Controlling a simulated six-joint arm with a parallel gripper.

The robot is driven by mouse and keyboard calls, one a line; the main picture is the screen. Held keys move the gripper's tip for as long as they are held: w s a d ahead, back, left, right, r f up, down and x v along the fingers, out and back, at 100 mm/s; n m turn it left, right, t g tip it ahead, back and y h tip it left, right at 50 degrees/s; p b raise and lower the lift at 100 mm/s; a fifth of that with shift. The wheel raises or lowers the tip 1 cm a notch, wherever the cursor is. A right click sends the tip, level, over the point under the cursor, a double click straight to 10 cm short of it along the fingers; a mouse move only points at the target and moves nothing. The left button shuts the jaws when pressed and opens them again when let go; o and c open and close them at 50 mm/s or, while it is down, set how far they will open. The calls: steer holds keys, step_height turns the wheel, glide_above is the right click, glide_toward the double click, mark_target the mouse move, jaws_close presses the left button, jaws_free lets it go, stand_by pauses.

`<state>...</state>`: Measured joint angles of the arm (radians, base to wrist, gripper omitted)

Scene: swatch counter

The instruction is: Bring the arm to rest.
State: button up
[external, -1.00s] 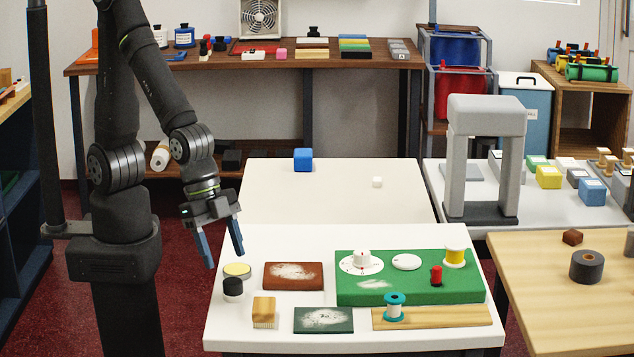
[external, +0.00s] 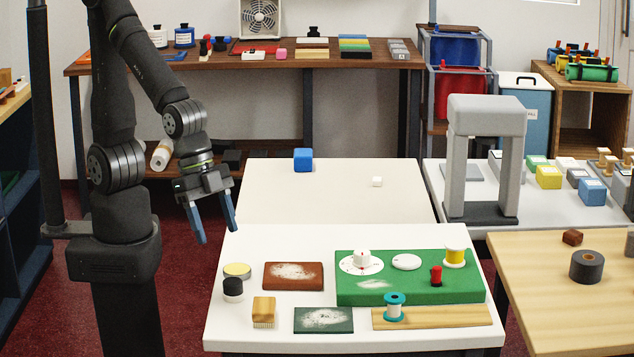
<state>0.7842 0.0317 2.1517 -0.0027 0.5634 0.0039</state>
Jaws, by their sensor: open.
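My gripper (external: 216,236) is open and empty, with its two blue fingers pointing down. It hangs in the air by the left edges of the two white tables, apart from every object. On the near white table (external: 340,240) lie a brown plate (external: 293,283) and a dark green plate (external: 338,327), both with white powdery marks. A green board (external: 350,291) there carries white discs, a yellow spool (external: 455,257) and a red piece (external: 436,276).
A black-capped jar (external: 233,289), a round tin (external: 237,270) and a brush (external: 264,312) stand near the near table's left edge. A teal spool (external: 394,307) stands on a wooden strip. A blue cube (external: 303,160) sits on the mostly clear rear table. A grey arch (external: 486,115) stands right.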

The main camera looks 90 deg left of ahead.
steer(key=shift+x, duration=6.05)
steer(key=v, duration=1.3)
steer(key=x, duration=1.2)
steer(key=shift+w+d+f, duration=0.15)
steer(key=shift+f, duration=0.25)
steer(key=r, duration=0.4)
steer(key=shift+s+d+r, duration=0.1)
steer(key=shift+s+r, duration=0.25)
steer(key=shift+s, duration=0.05)
steer(key=s+d+r, duration=0.3)
steer(key=s+r, duration=0.3)
steer(key=s, duration=0.4)
steer(key=r+n+t+y, duration=0.1)
steer(key=r+n, duration=0.1)
steer(key=n, duration=0.2)
glide_above(232, 280)
steer(key=w+d, duration=0.2)
steer(key=w, duration=0.3)
steer(key=shift+s+f, duration=0.1)
steer(key=shift+s, duration=0.05)
